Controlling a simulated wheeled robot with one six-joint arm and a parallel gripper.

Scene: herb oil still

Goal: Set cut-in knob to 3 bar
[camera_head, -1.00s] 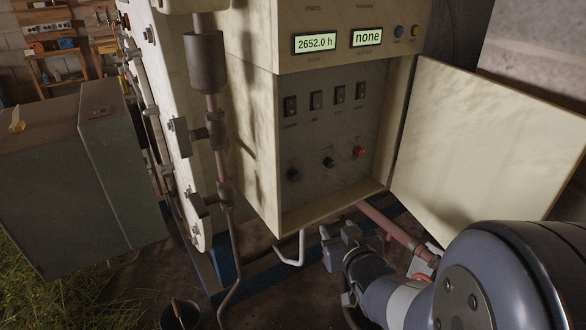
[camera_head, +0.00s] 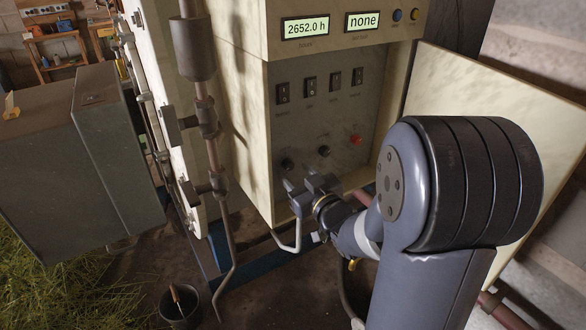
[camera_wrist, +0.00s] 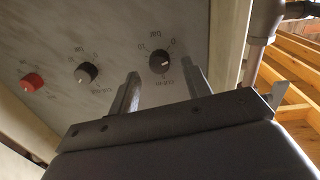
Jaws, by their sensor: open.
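The open cabinet's lower panel (camera_head: 345,115) carries a row of three knobs. The left black knob (camera_head: 287,164) also shows in the wrist view (camera_wrist: 160,62), with a pale pointer mark. My gripper (camera_head: 303,180) is open just in front of the left black knob. In the wrist view its fingers (camera_wrist: 163,74) frame that knob, apparently not touching it.
Several black switches (camera_head: 310,86) sit above the knobs. Displays read "2652.0 h" (camera_head: 306,28) and "none" (camera_head: 362,22). The open cabinet door (camera_head: 460,85) stands right, partly behind my arm. A vertical pipe with valves (camera_head: 207,120) runs left of the cabinet. A bucket (camera_head: 180,305) stands below.

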